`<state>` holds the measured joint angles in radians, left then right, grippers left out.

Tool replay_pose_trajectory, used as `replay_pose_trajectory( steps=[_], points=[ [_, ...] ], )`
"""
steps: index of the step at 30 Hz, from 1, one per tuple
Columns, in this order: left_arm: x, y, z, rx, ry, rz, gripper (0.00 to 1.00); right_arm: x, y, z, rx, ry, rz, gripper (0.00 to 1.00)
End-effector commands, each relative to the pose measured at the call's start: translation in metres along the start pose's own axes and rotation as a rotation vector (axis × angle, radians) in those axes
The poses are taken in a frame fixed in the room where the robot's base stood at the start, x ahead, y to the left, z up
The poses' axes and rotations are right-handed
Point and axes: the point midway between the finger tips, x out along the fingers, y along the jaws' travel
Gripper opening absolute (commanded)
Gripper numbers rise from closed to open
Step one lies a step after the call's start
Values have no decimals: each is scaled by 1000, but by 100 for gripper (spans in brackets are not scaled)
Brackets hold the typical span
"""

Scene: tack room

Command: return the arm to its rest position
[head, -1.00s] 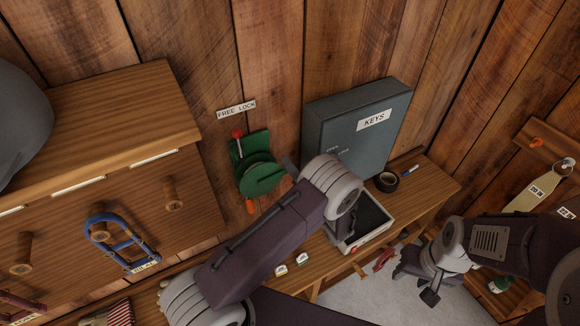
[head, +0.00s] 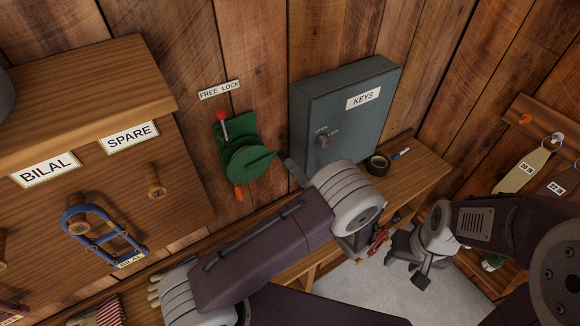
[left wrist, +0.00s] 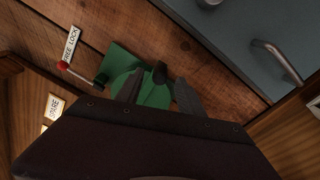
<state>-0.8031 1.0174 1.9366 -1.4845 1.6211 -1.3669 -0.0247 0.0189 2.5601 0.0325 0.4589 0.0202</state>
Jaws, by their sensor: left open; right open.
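My left arm comes in from the lower left in the head view. Its gripper (head: 293,170) is partly hidden behind the pale wrist, with one dark finger showing beside the green winch-like device (head: 248,160). In the left wrist view, the two fingers of the left gripper (left wrist: 158,95) stand apart with nothing held between them. The green device (left wrist: 125,68) lies behind them; I cannot tell whether they touch it. My right gripper (head: 408,265) is open at the right, low over the pale floor, and looks empty.
A grey KEYS box (head: 345,110) stands on the wooden bench (head: 425,175) against the plank wall. Black tape (head: 377,164) lies beside it. Tagged items (head: 525,168) hang at right.

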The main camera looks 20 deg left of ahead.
Motion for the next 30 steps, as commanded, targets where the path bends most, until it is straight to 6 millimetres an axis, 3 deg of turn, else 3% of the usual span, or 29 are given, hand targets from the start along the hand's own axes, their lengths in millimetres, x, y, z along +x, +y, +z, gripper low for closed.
replay_pose_trajectory(
  steps=[13, 15, 17, 20, 21, 23, 24, 27, 30],
  points=[
    [1, 0, -1, -3, 4, -1, 45, 0, 0, 0, 0, 0, 0, 45],
    [6, 1, -11, -35, 53, -11, 45, 3, 0, 0, 0, 0, 0, 45],
    [16, 2, -35, -111, 159, -28, 45, 8, 0, 1, 0, 0, 0, 45],
    [27, 4, -110, -391, 508, -45, 45, 22, 0, 2, 0, 0, 0, 45],
    [22, 2, -148, -569, 704, -27, 45, 30, 1, 3, 0, 0, 0, 45],
    [-2, -6, -200, -898, 1034, 55, 45, 43, 1, 4, 0, 0, 0, 45],
    [-25, -14, -223, -1146, 1258, 154, 45, 51, 1, 5, 0, 0, 0, 45],
    [-69, -36, -232, -1711, 1699, 488, 45, 65, 1, 7, 0, 0, 0, 45],
    [-81, -46, -214, -2127, 1963, 850, 45, 74, 1, 8, 0, 0, 0, 45]
  ],
)
